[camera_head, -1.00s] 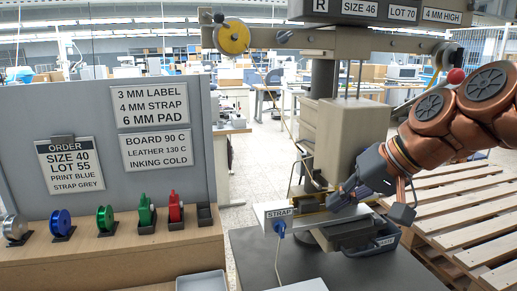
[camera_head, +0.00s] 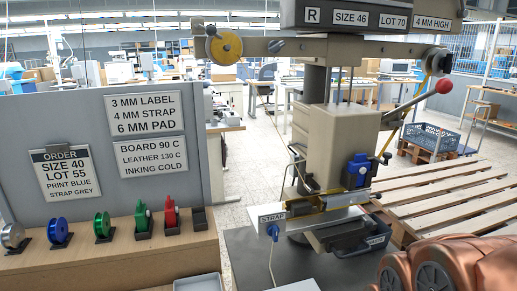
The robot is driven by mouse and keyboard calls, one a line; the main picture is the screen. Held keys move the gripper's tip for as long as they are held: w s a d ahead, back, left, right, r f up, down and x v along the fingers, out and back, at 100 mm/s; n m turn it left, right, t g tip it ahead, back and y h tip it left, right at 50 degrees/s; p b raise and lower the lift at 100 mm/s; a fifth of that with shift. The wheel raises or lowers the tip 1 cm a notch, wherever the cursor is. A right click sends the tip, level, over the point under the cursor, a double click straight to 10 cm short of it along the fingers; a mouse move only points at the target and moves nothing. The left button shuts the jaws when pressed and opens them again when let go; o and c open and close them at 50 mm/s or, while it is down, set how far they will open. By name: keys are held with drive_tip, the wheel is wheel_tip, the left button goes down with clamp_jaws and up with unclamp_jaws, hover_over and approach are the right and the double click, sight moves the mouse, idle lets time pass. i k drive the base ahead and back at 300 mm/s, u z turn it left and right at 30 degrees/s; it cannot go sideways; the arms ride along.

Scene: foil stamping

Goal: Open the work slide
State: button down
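The foil stamping press stands right of centre, with a beige head (camera_head: 338,140) on a dark column. Below the head is the work slide area, a light bar labelled STRAP (camera_head: 272,218) with a brass-coloured strip (camera_head: 328,203) along it. A dark block (camera_head: 340,236) sits under and in front of this bar. A blue knob (camera_head: 273,231) hangs at the bar's left end with a cable. A blue and black fitting (camera_head: 356,172) is on the head's right side. My copper-coloured arm shows at the lower right; my gripper is out of view.
A lever with a red ball (camera_head: 443,86) sticks out at the press's right. A wooden pallet (camera_head: 440,195) lies to the right. On the left, a bench holds several coloured foil rolls (camera_head: 103,226) before a grey sign panel. A pale tray (camera_head: 200,284) is at the bottom.

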sight(344, 235)
drive_tip(key=z, duration=1)
drive_tip(key=k, duration=0.9)
drive_tip(key=u, duration=1.1)
drive_tip(key=i, duration=0.5)
drive_tip(key=z, duration=0.05)
